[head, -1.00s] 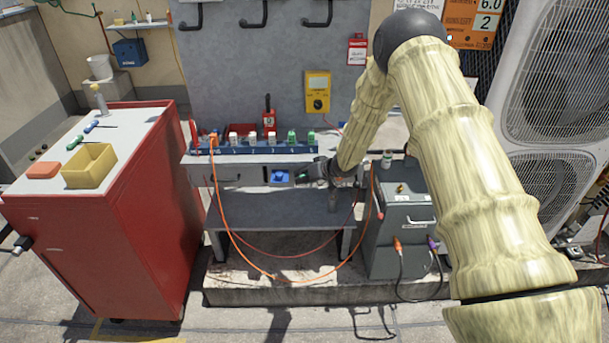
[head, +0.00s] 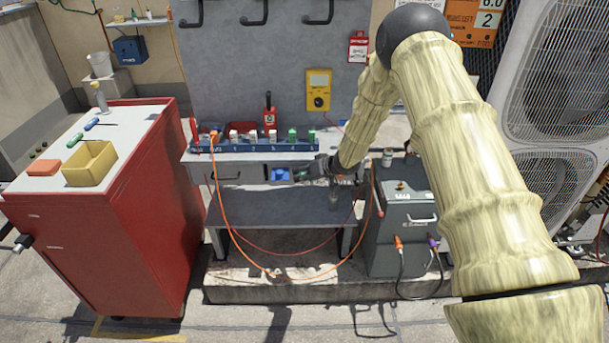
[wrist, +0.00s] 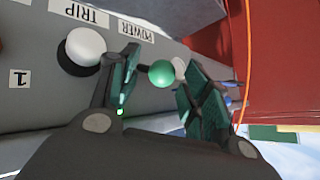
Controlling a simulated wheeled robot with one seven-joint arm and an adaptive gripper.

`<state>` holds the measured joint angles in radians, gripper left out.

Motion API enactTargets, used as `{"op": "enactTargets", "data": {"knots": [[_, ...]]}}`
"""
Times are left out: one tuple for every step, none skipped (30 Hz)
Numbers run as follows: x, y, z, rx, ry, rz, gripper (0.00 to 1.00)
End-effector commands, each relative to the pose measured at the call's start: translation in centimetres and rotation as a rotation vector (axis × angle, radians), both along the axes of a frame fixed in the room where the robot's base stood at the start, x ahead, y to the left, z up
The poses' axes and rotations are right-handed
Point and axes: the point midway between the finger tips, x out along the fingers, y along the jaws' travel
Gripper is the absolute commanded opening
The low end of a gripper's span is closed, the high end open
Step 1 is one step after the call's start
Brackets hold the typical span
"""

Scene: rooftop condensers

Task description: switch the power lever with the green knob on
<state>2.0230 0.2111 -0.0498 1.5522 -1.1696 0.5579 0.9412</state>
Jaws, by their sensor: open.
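The green knob (wrist: 162,73) shows in the wrist view as a round ball beside the POWER label (wrist: 136,29). My gripper (wrist: 158,95) is open, with one finger on each side of the green knob in the picture. I cannot tell whether either finger touches it. The lever's stem and its on or off position are not clear. In the head view my gripper (head: 312,171) is at the front of the grey workbench, too small and dark to show the knob.
A white knob (wrist: 86,46) on a black base sits left of the green one, near the TRIP label (wrist: 78,12). Another white knob (wrist: 180,68) is just behind. An orange cable (head: 226,205) hangs before the bench. A red cabinet (head: 100,220) stands left, a grey case (head: 398,225) right.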

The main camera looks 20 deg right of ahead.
Motion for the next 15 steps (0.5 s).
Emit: {"op": "enactTargets", "data": {"knots": [[-0.3, -0.2, 0.3, 0.001, 0.000, -0.001, 0.47], [-0.5, -0.3, 0.5, 0.001, 0.000, -0.001, 0.47], [-0.7, -0.5, 0.8, 0.001, -0.001, -0.001, 0.47], [-0.9, -0.6, 1.1, 0.001, -0.001, -0.001, 0.47], [-1.2, -0.8, 1.3, 0.001, -0.001, -0.001, 0.47], [-1.6, -0.9, 1.6, 0.002, 0.000, -0.001, 0.47], [-1.8, -1.1, 1.9, 0.002, 0.000, -0.001, 0.47], [-2.0, -1.2, 2.2, 0.002, -0.001, -0.001, 0.47], [-2.4, -1.4, 2.5, 0.002, -0.001, -0.001, 0.47], [-2.6, -1.6, 2.8, 0.002, -0.001, -0.001, 0.47], [-2.9, -1.7, 3.0, 0.002, -0.001, -0.001, 0.47], [-3.2, -1.9, 3.3, 0.003, -0.002, 0.000, 0.47], [-3.4, -2.0, 3.5, 0.002, -0.001, -0.001, 0.47], [-3.6, -2.2, 3.7, 0.002, -0.001, -0.001, 0.47], [-3.9, -2.4, 3.9, 0.002, -0.001, -0.001, 0.47]]}}
